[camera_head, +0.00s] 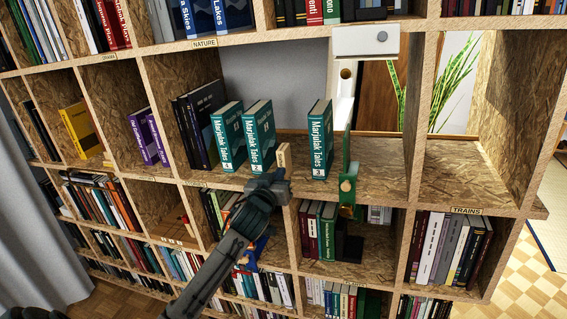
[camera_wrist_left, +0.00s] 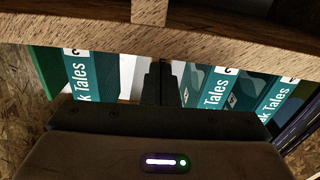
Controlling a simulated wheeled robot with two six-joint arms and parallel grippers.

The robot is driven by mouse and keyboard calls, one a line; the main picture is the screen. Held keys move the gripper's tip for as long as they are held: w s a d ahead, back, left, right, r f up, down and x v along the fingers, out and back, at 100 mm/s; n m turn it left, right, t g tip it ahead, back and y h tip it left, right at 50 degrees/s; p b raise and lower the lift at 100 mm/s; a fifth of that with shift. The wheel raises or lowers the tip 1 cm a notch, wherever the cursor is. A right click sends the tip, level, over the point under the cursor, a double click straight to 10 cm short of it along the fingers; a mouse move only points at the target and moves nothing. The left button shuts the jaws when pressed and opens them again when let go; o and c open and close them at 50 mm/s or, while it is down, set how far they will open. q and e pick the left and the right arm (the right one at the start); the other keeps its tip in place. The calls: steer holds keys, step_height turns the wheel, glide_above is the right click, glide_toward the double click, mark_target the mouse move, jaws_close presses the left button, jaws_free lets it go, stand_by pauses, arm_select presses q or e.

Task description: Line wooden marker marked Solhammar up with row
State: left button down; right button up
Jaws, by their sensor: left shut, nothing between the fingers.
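A small light wooden marker (camera_head: 283,157) stands on the middle shelf, between the second and third teal Marjulak Tales books; its lettering is too small to read. Two teal books (camera_head: 228,137) (camera_head: 259,137) stand to its left, and a third teal book (camera_head: 320,140) stands apart to its right. My left gripper (camera_head: 279,181) is shut and empty just in front of the marker, at the shelf's front edge. In the left wrist view the gripper (camera_wrist_left: 160,84) is close to a narrow wooden piece (camera_wrist_left: 178,70), probably the marker, between the teal books. My right gripper is not in view.
A green upright piece with brass fittings (camera_head: 349,185) stands right of the third book. Dark books (camera_head: 198,122) lean at the compartment's left end. The shelf's front edge (camera_wrist_left: 80,36) crosses the wrist view. Bare shelf (camera_head: 380,182) lies to the right.

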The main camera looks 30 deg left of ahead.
arm_select(q)
steer(key=shift+w+a, duration=0.1)
steer(key=shift+w, duration=0.4)
steer(key=shift+s, duration=0.1)
steer(key=v, duration=0.4)
steer(key=shift+s+p, duration=0.2)
steer(key=shift+p, duration=0.1)
steer(key=shift+f, duration=0.1)
stand_by(0.3)
